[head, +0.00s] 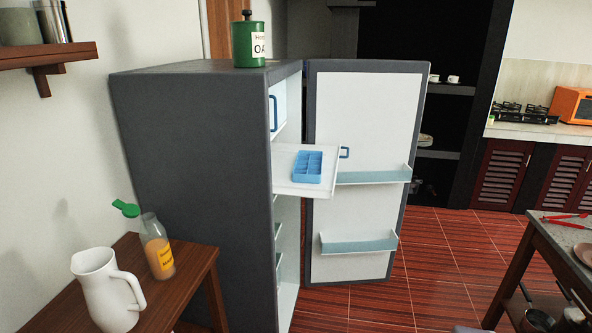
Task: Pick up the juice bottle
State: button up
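My gripper is not in view.
A dark grey fridge (190,150) stands close behind the table, its door (362,130) open. A blue ice tray (308,167) lies on a pulled-out white shelf. A green canister (248,45) stands on top. A stone counter (565,245) is at right; red floor between is clear.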

aim_at(153, 235)
jog(key=i+j+u, duration=0.35)
jog(key=i+u, duration=0.35)
jog(key=i, duration=0.1)
